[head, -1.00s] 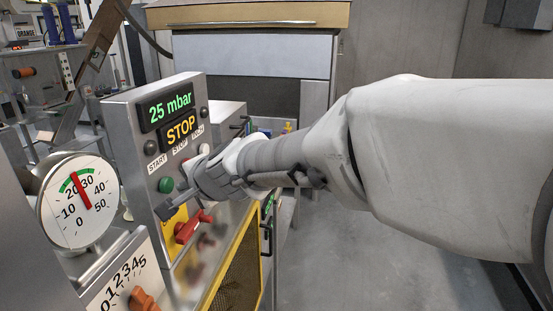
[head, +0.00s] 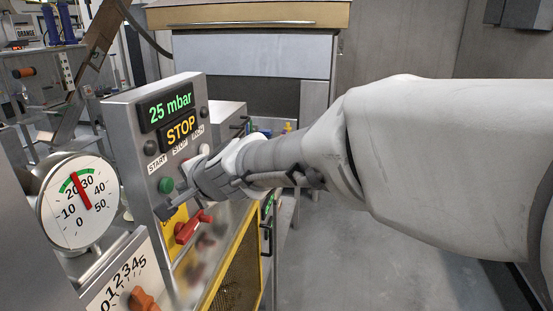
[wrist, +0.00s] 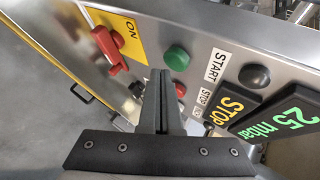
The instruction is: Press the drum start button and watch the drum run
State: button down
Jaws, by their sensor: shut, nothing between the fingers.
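The green drum start button (head: 166,185) sits under the START label on the grey control panel (head: 120,125). It also shows in the wrist view (wrist: 177,58), round and uncovered on its visible face. My gripper (head: 164,212) is shut and empty, its fingertips close to the panel and just below the green button in the head view. In the wrist view the closed fingertips (wrist: 160,73) are right beside the button's edge; I cannot tell whether they touch anything. The amber display (head: 181,130) reads STOP. A red button (wrist: 180,90) is partly hidden behind my fingers.
A red switch (head: 187,229) on a yellow ON plate (wrist: 112,38) is close below my gripper. The upper display (head: 170,106) reads 25 mbar. A round gauge (head: 80,202) and an orange dial knob (head: 143,300) are at left. Floor at right is clear.

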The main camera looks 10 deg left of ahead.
jog(key=shift+a, duration=0.4)
jog(key=shift+a+p, duration=0.3)
jog(key=shift+a, duration=0.2)
dwell(0.6)
jog(key=shift+d, duration=0.15)
jog(key=shift+d+b, duration=0.45)
jog(key=shift+d, duration=0.3)
jog(key=shift+s+d+b, duration=0.15)
jog(key=shift+d+b, duration=0.45)
jog(key=shift+d, duration=0.65)
jog(key=shift+s+d+b, duration=0.1)
jog(key=shift+d+b, duration=0.45)
jog(key=shift+d, duration=0.7)
